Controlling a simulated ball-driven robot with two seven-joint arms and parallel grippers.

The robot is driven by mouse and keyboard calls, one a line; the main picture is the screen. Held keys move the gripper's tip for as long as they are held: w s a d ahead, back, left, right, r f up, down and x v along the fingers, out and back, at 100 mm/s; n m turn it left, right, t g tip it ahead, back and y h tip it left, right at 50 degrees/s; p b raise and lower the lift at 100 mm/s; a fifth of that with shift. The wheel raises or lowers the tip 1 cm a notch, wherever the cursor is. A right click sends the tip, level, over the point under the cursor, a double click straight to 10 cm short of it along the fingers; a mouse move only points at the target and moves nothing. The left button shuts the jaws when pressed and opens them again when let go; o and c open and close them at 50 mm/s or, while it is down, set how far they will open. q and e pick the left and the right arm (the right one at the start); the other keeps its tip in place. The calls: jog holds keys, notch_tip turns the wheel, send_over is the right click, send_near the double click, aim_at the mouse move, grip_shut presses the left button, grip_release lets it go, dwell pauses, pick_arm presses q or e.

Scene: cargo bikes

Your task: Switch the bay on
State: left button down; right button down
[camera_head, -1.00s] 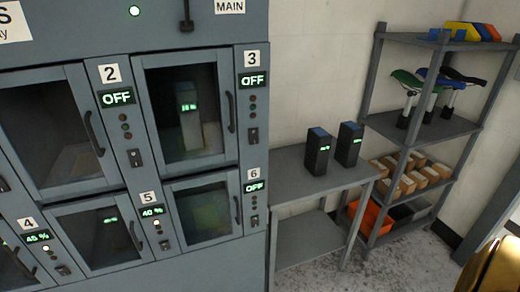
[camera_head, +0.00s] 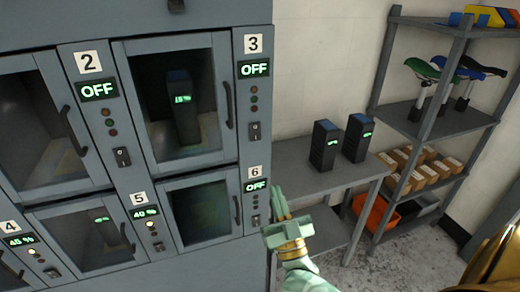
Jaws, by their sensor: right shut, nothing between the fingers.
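The grey charging cabinet has numbered bays with glass doors. Bay 3 (camera_head: 186,95) is shut, with a dark battery (camera_head: 181,106) inside; its display (camera_head: 254,69) reads OFF, its lamps look dark, and its switch (camera_head: 254,131) sits below them. Bay 2 (camera_head: 40,125) reads OFF and looks empty. Bay 6 (camera_head: 202,212) reads OFF; its inside is dim. Bays 4 and 5 (camera_head: 85,235) show percentages and a lit lamp each. My right gripper (camera_head: 279,191), mint green, is shut and empty, just right of bay 6's switch panel. My left gripper is out of view.
Two batteries (camera_head: 325,146) stand on a grey bench (camera_head: 300,172) right of the cabinet. A shelf rack (camera_head: 425,118) at the right holds saddles, small boxes and bins. Clear floor lies below, between the bench and the rack.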

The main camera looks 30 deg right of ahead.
jog(key=shift+w, duration=0.1)
send_near(255, 135)
notch_tip(255, 135, up, 4)
jog(key=w, duration=0.2)
jog(key=w+d, duration=0.1)
jog(key=shift+w+f, duration=0.3)
jog(key=shift+w, duration=0.1)
jog(key=shift+w+d, duration=0.1)
jog(key=shift+w, duration=0.25)
